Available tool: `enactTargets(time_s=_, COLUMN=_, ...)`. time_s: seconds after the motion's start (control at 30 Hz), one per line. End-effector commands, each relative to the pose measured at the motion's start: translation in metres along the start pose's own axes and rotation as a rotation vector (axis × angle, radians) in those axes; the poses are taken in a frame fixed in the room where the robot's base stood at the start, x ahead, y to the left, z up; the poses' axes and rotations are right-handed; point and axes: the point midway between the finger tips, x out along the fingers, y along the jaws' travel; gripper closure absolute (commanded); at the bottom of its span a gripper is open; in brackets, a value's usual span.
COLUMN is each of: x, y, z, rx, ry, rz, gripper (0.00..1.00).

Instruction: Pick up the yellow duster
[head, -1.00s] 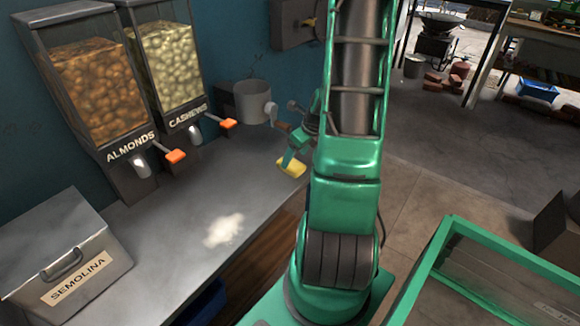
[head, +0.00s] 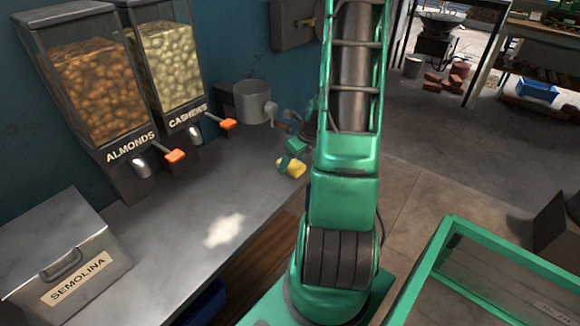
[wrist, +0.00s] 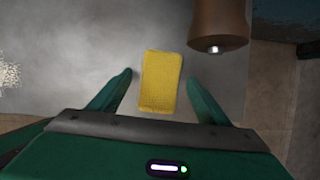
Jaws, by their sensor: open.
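The yellow duster (head: 292,168) lies near the right edge of the grey counter, partly beside my arm in the head view. In the wrist view the duster (wrist: 160,81) is a yellow rectangle lying flat on the grey surface. My gripper (wrist: 160,85) is open, with one green finger on each side of the duster and a gap at both sides. In the head view my gripper (head: 290,160) is small and partly hidden by my arm. I cannot tell its exact height above the counter.
A brown wooden handle (wrist: 218,24) with a metal tip is close to the right finger. A grey grinder (head: 252,102) stands behind. White powder (head: 223,230) lies on the counter (head: 165,220). Nut dispensers (head: 95,85) and a semolina box (head: 68,262) are to the left.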

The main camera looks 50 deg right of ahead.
Motion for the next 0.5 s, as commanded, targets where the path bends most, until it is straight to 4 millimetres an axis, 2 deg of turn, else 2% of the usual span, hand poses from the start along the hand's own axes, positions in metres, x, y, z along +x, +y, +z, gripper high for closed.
enactTargets(time_s=0.37, x=0.0019, y=0.0004, z=-0.0007, rx=0.000, ry=0.000, rz=0.001, gripper=0.30)
enactTargets(time_s=0.4, x=0.0019, y=0.0004, z=-0.0007, rx=0.000, ry=0.000, rz=0.001, gripper=0.32)
enactTargets(time_s=0.5, x=0.0019, y=0.0004, z=-0.0007, rx=-0.001, ry=0.000, rz=0.001, gripper=0.56)
